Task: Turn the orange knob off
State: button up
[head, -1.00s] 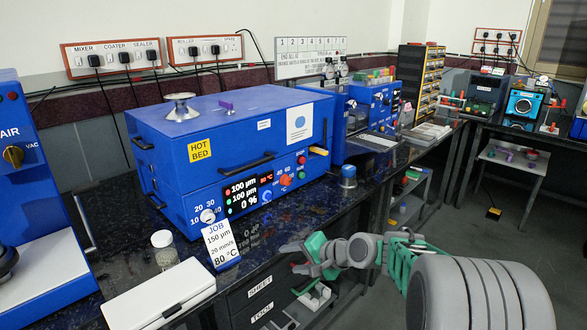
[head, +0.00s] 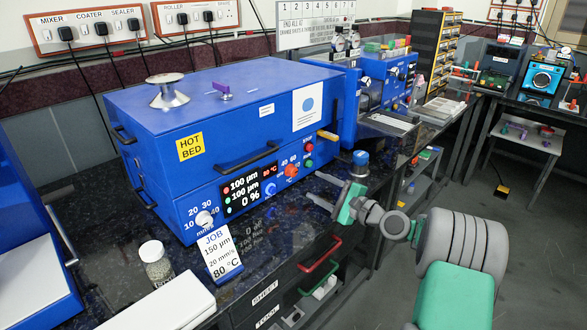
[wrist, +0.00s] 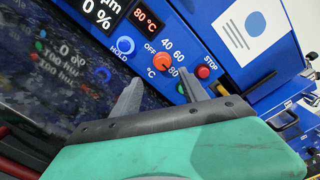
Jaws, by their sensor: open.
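The orange knob (head: 291,170) is on the front panel of the blue hot bed machine (head: 190,190). In the wrist view the orange knob (wrist: 163,60) shows a scale around it marked OFF, 40, 60 and 80, beside the red 80 °C display (wrist: 146,19). Its pointer direction is too small to tell. My gripper (head: 325,190) is open and empty, in front of the panel to the lower right of the knob. In the wrist view my gripper (wrist: 162,88) has its two grey fingers apart, with the knob seen between and beyond their tips, not touching.
A blue HOLD knob (wrist: 122,45) is left of the orange knob, and a red STOP button (wrist: 204,72) is right of it. A JOB card (head: 220,253) and a jar (head: 155,262) stand on the dark bench. A blue-capped bottle (head: 360,163) stands behind my gripper.

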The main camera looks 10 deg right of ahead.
aim_at(295, 173)
jog(key=x, duration=0.8)
jog(key=shift+w+d+r, duration=0.1)
jog(key=shift+w+r, duration=0.05)
jog(key=shift+r, duration=0.05)
grip_shut()
